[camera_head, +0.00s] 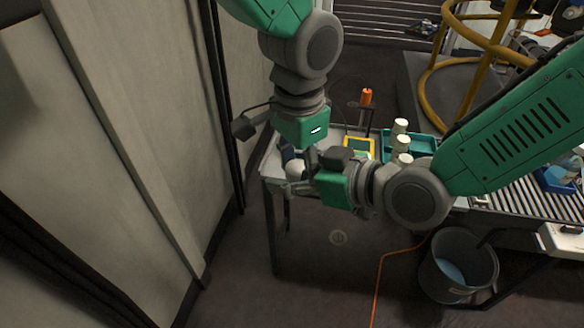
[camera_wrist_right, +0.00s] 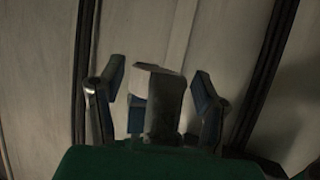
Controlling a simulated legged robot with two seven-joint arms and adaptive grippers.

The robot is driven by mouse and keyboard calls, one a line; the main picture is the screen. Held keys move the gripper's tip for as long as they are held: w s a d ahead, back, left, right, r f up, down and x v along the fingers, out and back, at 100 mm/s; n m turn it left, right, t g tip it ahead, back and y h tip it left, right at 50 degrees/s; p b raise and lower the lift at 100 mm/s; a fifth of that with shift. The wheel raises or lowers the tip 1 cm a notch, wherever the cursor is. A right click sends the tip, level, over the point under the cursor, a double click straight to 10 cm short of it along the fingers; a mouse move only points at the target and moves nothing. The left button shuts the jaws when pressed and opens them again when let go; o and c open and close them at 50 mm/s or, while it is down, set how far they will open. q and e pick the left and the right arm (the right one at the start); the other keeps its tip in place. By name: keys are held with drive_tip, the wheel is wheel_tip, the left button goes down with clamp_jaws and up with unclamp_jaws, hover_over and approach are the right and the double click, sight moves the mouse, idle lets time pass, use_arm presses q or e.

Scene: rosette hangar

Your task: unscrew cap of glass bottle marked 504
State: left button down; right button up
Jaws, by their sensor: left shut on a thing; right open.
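A pale rounded thing (camera_head: 295,169), perhaps the bottle or its cap, shows at the near left end of the table; a number 504 is not legible. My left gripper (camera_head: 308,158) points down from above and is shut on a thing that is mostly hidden. My right gripper (camera_head: 312,176) comes in from the right, close against the left one. In the right wrist view its two fingers (camera_wrist_right: 156,95) stand apart. A dark grey block (camera_wrist_right: 164,107) and a pale piece (camera_wrist_right: 138,84) show between them; I cannot tell whether they touch.
On the table (camera_head: 271,166) behind the grippers are a yellow-framed item (camera_head: 359,147), an orange-topped item (camera_head: 366,97) and a teal tray (camera_head: 424,147) with stacked white containers (camera_head: 401,127). A grey bucket (camera_head: 457,266) stands at lower right. A wall (camera_head: 150,120) is close on the left.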

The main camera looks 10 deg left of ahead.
use_arm(q)
drive_tip(key=shift+d, duration=0.1)
drive_tip(key=shift+d+f, duration=0.1)
use_arm(e)
drive_tip(key=v, duration=1.2)
drive_tip(key=shift+d+f+m+t+h, duration=0.9)
drive_tip(key=shift+d+f+m+t, duration=0.6)
drive_tip(key=shift+f+m+t, duration=1.1)
use_arm(q)
drive_tip(key=w+d+f+m, duration=0.4)
drive_tip(key=f, duration=0.1)
drive_tip(key=shift+w+d+m, duration=0.15)
drive_tip(key=shift+d+m, duration=0.15)
drive_tip(key=shift+d, duration=0.1)
use_arm(e)
drive_tip(key=x, duration=1.2)
drive_tip(key=shift+w+d+f+n, duration=0.15)
drive_tip(key=shift+f+n, duration=0.2)
drive_tip(key=shift+n, duration=0.05)
use_arm(q)
drive_tip(key=shift+f, duration=0.1)
